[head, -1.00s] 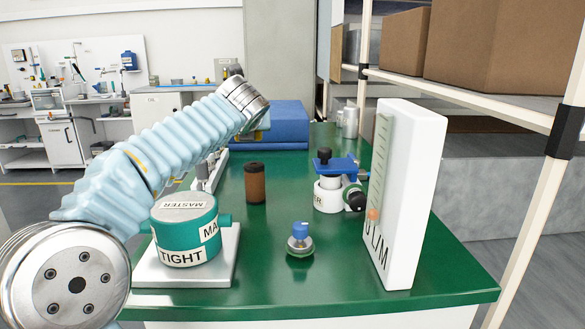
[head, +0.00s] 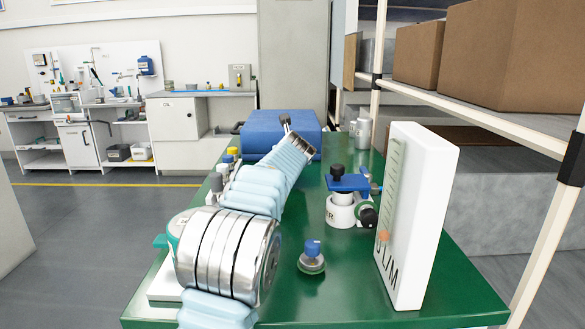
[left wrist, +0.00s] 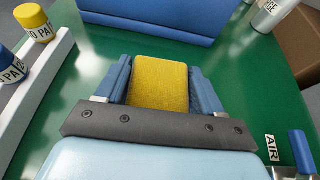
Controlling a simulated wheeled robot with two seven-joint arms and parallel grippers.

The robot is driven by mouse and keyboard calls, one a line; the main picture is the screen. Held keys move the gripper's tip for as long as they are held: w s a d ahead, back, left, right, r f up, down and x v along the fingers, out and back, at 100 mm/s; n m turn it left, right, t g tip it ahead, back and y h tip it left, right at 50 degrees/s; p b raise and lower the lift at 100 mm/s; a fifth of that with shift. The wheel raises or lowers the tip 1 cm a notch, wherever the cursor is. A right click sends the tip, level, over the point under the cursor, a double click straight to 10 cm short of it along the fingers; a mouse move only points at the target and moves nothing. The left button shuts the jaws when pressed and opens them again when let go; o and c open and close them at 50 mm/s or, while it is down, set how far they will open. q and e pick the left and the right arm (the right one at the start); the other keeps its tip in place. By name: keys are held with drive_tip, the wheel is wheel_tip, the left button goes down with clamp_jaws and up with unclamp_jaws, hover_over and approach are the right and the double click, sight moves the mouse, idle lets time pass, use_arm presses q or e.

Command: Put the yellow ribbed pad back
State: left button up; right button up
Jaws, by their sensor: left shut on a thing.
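The yellow pad (left wrist: 160,83) sits between the two blue fingers of my left gripper (left wrist: 160,72) in the left wrist view. The gripper is shut on it. The pad's upper face looks plain from here; I cannot make out ribs. Green tabletop shows around the pad, and I cannot tell how high it is above it. In the head view my left arm reaches away over the table toward the blue block, and its links hide the gripper fingers and the pad. My right gripper is not in view.
A blue block (head: 270,131) stands at the back. A white rail (left wrist: 38,92) with yellow and blue capped parts lies left of my gripper. A blue-topped regulator (head: 349,184), small blue-capped fitting (head: 312,258) and white flowmeter (head: 418,215) stand to the right.

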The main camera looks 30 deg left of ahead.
use_arm(q)
drive_tip(key=f, duration=0.1)
drive_tip(key=w+f, duration=0.1)
drive_tip(key=f, duration=0.1)
drive_tip(key=shift+w+f, duration=0.2)
drive_tip(key=shift+s+f, duration=0.1)
drive_tip(key=shift+f, duration=0.2)
drive_tip(key=shift+f, duration=0.3)
drive_tip(key=o, duration=1.2)
drive_tip(key=shift+r, duration=0.1)
